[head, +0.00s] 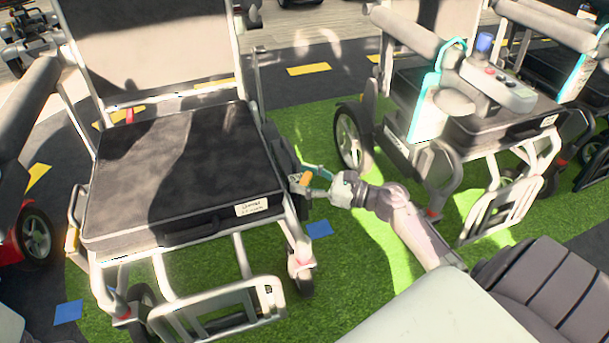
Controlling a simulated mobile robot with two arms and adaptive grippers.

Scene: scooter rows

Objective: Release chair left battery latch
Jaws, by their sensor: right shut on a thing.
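A power wheelchair (185,165) with a dark seat stands close in front of me, facing me. On its picture-right side, just below seat height, a small orange latch (306,178) shows beside the frame. My right gripper (311,188) reaches in from the right and is shut at this latch. The fingers partly hide it, and its exact position is too small to tell. A yellow part (72,240) shows on the chair's picture-left side. My left gripper is out of view.
Another wheelchair (490,120) with teal trim stands to the right, with a strip of green turf (375,240) between the two. The near chair's footrest (220,310) sticks out toward me. Blue markers (68,312) lie on the ground.

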